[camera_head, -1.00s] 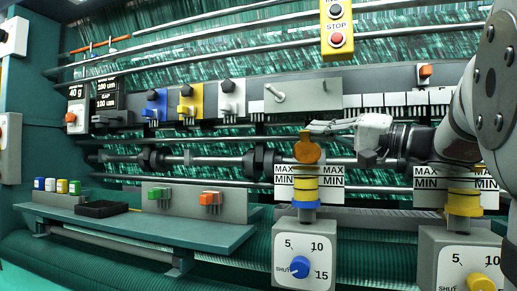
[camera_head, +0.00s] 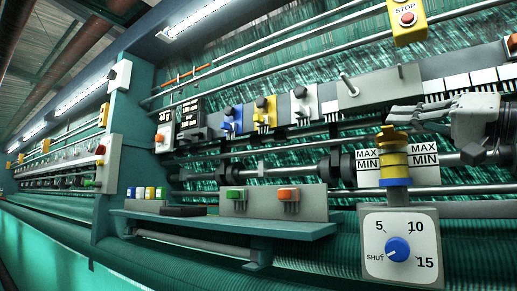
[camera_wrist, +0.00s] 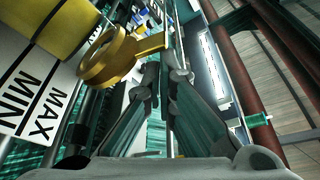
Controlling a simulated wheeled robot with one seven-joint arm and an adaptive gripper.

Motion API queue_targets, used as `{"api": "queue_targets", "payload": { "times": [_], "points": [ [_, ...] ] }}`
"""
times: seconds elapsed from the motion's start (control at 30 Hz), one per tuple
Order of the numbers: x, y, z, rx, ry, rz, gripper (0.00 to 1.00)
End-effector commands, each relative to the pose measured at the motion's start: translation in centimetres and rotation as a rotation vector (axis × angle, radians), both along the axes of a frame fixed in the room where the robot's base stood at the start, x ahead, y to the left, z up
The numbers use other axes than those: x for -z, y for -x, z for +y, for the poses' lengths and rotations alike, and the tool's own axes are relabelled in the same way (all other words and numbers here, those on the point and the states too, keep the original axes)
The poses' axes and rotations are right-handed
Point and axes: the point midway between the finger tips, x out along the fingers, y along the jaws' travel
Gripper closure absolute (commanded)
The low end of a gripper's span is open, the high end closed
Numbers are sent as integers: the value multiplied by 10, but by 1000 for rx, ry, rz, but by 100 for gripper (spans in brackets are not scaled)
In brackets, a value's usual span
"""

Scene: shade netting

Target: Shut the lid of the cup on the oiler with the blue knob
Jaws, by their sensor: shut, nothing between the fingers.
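The oiler with the blue knob (camera_head: 398,249) has a white dial box (camera_head: 375,225) at the lower right of the head view. Its yellow-banded cup (camera_head: 394,167) stands above the box, between MAX/MIN plates. The brass-yellow lid (camera_head: 393,138) is at the cup's top and looks tilted; I cannot tell if it touches the rim all round. In the wrist view the lid (camera_wrist: 108,58) shows as a round disc with a tab, next to the yellow cup (camera_wrist: 55,25). My gripper (camera_head: 392,111) is shut and empty, just above the lid, its fingers (camera_wrist: 163,62) close to the tab.
A grey rail with coloured levers (camera_head: 265,112) runs behind the cup. A yellow STOP box (camera_head: 406,20) hangs above my gripper. A green shelf (camera_head: 220,225) with small jars (camera_head: 150,193) and button boxes juts out at left.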

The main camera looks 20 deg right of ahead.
Motion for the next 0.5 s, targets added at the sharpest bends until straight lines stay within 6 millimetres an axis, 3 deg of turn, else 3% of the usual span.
{"api": "queue_targets", "payload": {
  "times": [0.5],
  "points": [
    [13,1,1,0,-2,1,100]
  ]
}}
